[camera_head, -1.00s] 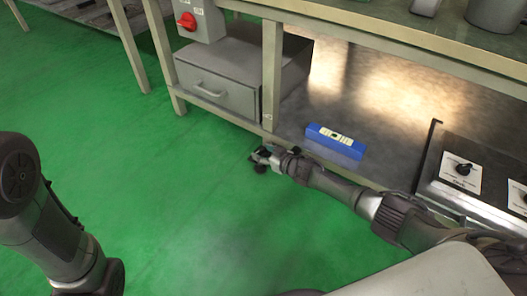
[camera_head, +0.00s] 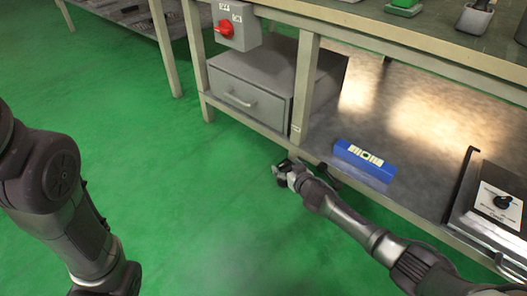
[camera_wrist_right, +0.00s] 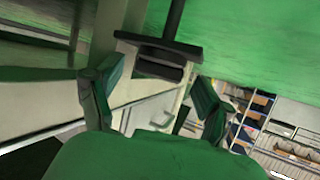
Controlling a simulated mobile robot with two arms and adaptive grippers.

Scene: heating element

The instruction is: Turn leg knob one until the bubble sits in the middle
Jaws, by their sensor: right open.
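A blue spirit level (camera_head: 365,160) with a pale vial window lies on the lower shelf (camera_head: 400,130) of the workbench. The bubble's place in it is too small to tell. My right gripper (camera_head: 283,170) is just outside the shelf's front edge, left of the level and below a bench leg (camera_head: 303,90). In the right wrist view its two fingers (camera_wrist_right: 152,98) are spread apart. A dark, ribbed block on a rod (camera_wrist_right: 165,60), perhaps the leg knob, shows beyond and between the fingertips, apart from them. My left gripper is out of view.
A grey drawer box (camera_head: 240,100) stands left of the bench leg, below a switch box with a red knob (camera_head: 224,28). A panel with a black knob (camera_head: 502,201) sits at the right on the shelf. Green floor (camera_head: 190,190) is open in front.

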